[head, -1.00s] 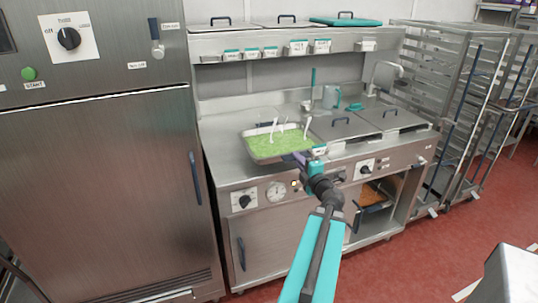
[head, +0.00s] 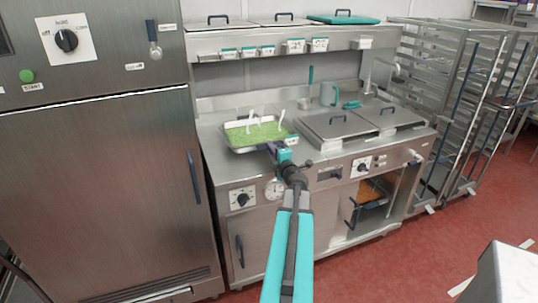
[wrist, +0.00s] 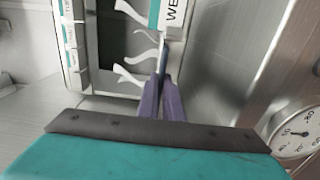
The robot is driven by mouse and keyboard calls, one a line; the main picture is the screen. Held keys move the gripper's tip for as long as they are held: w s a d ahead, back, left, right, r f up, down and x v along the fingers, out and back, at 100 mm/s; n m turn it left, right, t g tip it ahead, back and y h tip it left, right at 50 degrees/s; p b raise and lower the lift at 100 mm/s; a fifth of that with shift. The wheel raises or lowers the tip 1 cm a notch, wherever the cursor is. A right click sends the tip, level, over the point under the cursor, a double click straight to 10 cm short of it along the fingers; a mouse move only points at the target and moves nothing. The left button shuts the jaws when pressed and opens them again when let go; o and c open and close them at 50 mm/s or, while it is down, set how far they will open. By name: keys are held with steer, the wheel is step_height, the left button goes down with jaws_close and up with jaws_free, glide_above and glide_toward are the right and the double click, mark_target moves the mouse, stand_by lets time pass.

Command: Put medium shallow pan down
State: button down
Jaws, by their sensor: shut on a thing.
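The medium shallow pan (head: 234,147) is a metal tray with bright green contents and white curved pieces standing up from it. In the head view it is over the left part of the steel counter, and looks roughly level. I cannot tell whether its underside touches the counter. My gripper (head: 273,150) is at the pan's front edge, near its right corner, with purple fingers shut on it. In the wrist view the purple fingers (wrist: 164,98) are close together at the pan's edge, beside a teal and white label (wrist: 172,12). The fingertips' exact contact is partly hidden.
Lidded wells (head: 338,124) lie to the right on the counter (head: 212,150). A jug (head: 328,94) stands behind them. A tall steel cabinet (head: 95,190) is close on the left, wheeled racks (head: 440,100) on the right.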

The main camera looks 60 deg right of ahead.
steer(key=shift+r, duration=0.1)
steer(key=shift+w+d, duration=0.2)
steer(key=shift+w, duration=0.55)
steer(key=shift+f, duration=1.9)
steer(key=c, duration=1.9)
jaws_free()
steer(key=shift+s+f, duration=0.1)
steer(key=shift+a, duration=0.1)
steer(key=shift+v, duration=6)
